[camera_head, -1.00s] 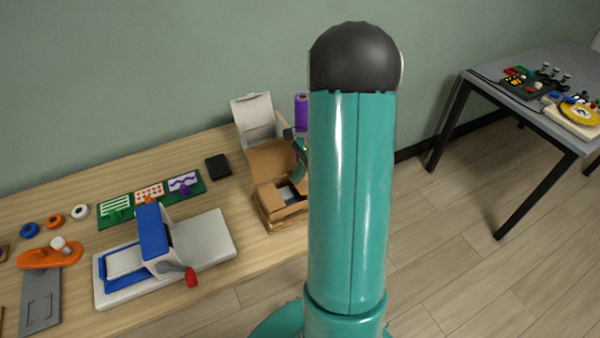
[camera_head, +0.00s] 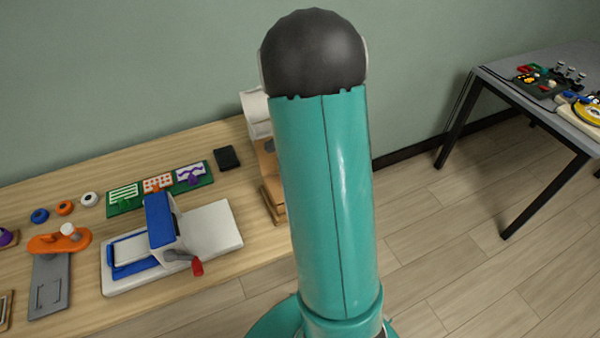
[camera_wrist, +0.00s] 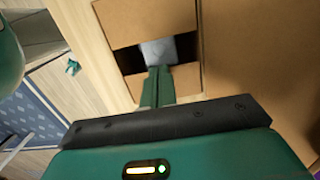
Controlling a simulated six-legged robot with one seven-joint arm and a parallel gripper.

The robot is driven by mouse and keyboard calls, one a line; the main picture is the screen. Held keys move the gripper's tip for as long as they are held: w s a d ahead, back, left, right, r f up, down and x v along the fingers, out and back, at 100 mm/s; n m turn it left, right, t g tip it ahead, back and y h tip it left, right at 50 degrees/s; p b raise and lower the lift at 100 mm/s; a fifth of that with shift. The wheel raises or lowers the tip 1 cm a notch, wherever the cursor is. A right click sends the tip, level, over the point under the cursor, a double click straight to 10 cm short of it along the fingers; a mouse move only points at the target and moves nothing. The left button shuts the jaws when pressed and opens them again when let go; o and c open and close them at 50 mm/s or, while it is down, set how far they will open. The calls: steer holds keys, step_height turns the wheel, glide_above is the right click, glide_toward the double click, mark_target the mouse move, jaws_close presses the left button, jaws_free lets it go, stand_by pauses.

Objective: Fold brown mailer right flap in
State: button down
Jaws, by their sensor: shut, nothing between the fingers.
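The brown mailer (camera_wrist: 145,18) is seen from above in the wrist view. One flap spans the top of its opening and another brown flap (camera_wrist: 186,84) lies on the lower side, partly behind my fingers. A large brown panel (camera_wrist: 265,60) fills the right side. A grey item (camera_wrist: 158,52) shows in the dark gap between the flaps. My gripper (camera_wrist: 158,72) is shut and empty, its fingertips over the lower flap's edge at the gap; contact cannot be told. In the head view only a sliver of the mailer (camera_head: 268,172) shows, and my arm hides the gripper.
A white open box (camera_head: 256,112) stands behind the mailer. A black block (camera_head: 227,158), a green board with patterned cards (camera_head: 157,185) and a white-and-blue press (camera_head: 215,228) are to the left on the wooden table. A grey table (camera_head: 520,92) stands apart at right.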

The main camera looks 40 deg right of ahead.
steer(key=shift+d, duration=0.1)
stand_by(0.4)
steer(key=shift+s+d+r, duration=0.2)
steer(key=shift+s+d, duration=0.05)
steer(key=shift+d, duration=0.35)
steer(key=shift+r, duration=0.15)
steer(key=shift+d+r, duration=0.1)
steer(key=shift+r, duration=0.15)
step_height(320, 180, up, 13)
steer(key=shift+r, duration=0.15)
